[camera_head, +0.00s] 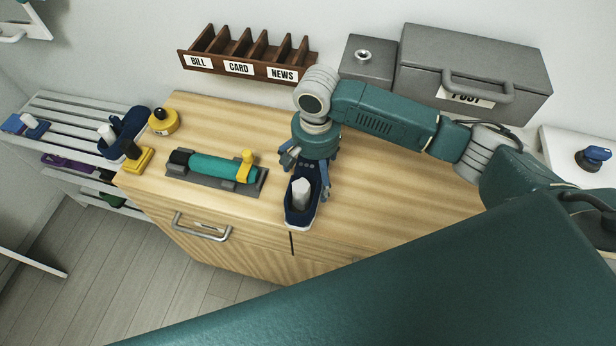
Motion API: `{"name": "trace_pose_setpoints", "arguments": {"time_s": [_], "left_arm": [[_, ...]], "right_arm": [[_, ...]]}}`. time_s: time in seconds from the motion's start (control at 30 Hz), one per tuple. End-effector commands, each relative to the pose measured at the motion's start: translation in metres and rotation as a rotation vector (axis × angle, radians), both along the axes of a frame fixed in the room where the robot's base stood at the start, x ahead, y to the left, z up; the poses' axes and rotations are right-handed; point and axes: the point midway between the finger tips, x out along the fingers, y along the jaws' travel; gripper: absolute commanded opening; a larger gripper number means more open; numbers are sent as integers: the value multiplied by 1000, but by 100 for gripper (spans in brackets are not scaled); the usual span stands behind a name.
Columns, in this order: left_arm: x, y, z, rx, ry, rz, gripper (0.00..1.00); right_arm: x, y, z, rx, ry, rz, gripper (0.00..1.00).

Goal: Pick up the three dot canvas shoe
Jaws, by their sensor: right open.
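A navy canvas shoe (291,213) with a pale sole edge and a white block-like insert stands on the wooden cabinet top, near its front edge. Small pale marks show on it near the gripper, too small to count surely. My right gripper (307,172) is open and points down over the shoe's far end, with a finger on each side. I cannot tell whether the fingers touch it. Another navy shoe (130,126) with a white insert sits on the slatted rack at left; its dots cannot be read. My left gripper is not in view.
A teal cylinder in a grey cradle (180,180) lies left of the shoe on the cabinet (375,215). A yellow round item (163,122) and yellow-based brush (138,158) stand farther left. A grey post box (470,65) and letter rack (239,68) are behind.

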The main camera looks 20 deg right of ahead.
Motion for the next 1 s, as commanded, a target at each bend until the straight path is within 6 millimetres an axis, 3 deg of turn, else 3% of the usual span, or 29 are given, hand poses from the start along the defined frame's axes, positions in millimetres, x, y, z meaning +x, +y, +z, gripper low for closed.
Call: {"name": "trace_pose_setpoints", "arguments": {"time_s": [0.27, 0.53, 0.8, 1.0], "left_arm": [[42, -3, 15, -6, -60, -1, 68], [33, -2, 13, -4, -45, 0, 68], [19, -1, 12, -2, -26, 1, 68], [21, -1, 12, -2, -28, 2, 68]], "right_arm": [[0, 3, -36, -1, 1, 1, 100], [-1, 3, -41, -1, 0, 2, 100], [-1, 4, -41, 1, 1, 2, 53], [-1, 5, -40, 3, 1, 3, 52]]}}
